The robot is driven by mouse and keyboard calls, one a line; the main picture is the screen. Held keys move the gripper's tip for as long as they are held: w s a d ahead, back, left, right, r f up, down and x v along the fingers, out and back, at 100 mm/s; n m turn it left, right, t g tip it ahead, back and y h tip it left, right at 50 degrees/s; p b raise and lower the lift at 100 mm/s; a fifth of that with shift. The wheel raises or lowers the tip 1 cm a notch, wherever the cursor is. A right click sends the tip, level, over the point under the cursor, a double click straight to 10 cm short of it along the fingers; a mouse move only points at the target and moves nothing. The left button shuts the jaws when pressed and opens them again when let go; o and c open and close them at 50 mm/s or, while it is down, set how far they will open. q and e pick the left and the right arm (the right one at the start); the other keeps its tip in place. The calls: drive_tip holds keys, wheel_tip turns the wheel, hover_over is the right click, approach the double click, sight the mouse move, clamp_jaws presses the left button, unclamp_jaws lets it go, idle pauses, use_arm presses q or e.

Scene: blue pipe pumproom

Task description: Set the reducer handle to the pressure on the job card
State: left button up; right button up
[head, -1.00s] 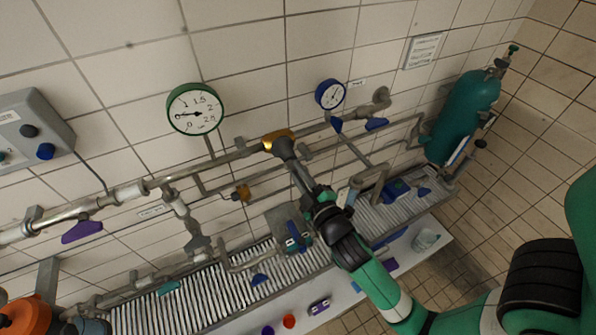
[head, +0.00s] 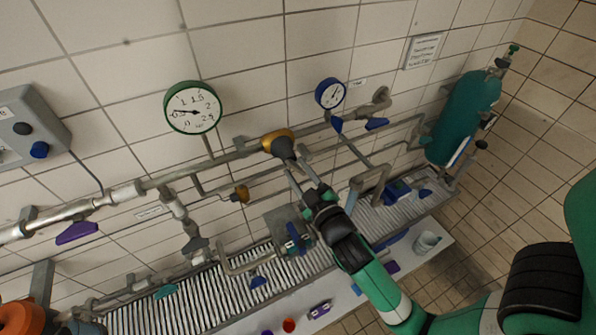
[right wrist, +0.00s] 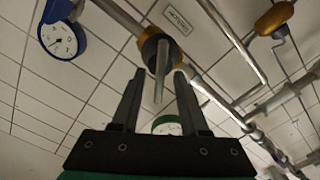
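The brass reducer (head: 277,140) sits on the wall pipe, with its dark grey handle (right wrist: 161,72) pointing out. My right gripper (head: 298,170) is at the handle, and its two fingers show apart. In the right wrist view the open fingers (right wrist: 157,76) stand on either side of the handle's end, with gaps visible. The green-rimmed gauge (head: 192,108) is up left of the reducer; its needle points left, near the low-middle marks. A white card (head: 422,51) hangs on the wall at upper right, its text too small to read. My left gripper is not in view.
A blue-rimmed gauge (head: 330,94) and blue valve levers (head: 376,124) lie right of the reducer. A purple lever (head: 77,233) is at left. A grey control box (head: 30,125) and a green cylinder (head: 466,118) flank the pipes. A ribbed grey drain tray (head: 180,305) lies below.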

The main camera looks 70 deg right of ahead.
drive_tip(key=v, duration=1.1)
drive_tip(key=shift+s+a, duration=0.2)
drive_tip(key=shift+s, duration=0.05)
idle(2.3)
